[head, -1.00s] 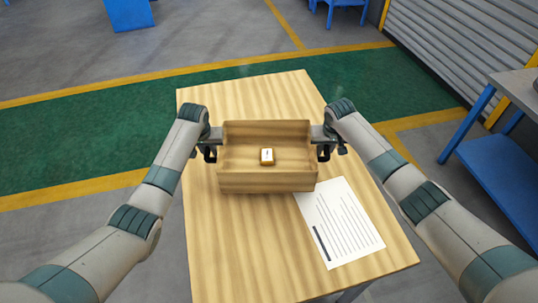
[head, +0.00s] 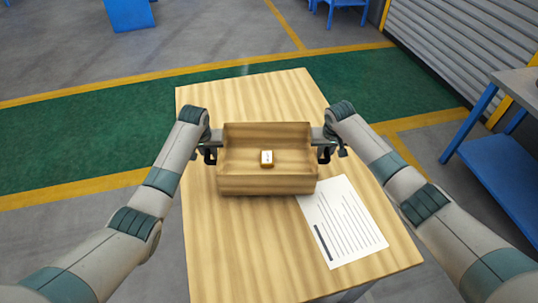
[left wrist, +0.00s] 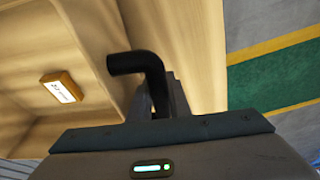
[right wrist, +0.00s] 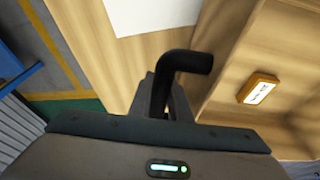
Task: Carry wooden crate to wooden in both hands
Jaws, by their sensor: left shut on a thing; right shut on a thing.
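The wooden crate (head: 267,185) is an open box of light wood, in the middle of the head view, over the wooden table (head: 215,260). A small wooden block with a white label (head: 267,158) lies inside it. My left gripper (head: 211,152) is shut on the crate's left side, at a black handle (left wrist: 140,63). My right gripper (head: 323,151) is shut on the crate's right side, at a similar black handle (right wrist: 186,61). The crate looks level. I cannot tell whether its bottom touches the table. The fingertips are largely hidden in both wrist views.
A white printed sheet (head: 343,225) lies on the table at the crate's front right, its corner close to the crate. The table is bare behind and in front-left. A blue-legged bench (head: 495,150) stands at the right, by a grey shutter (head: 450,45).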

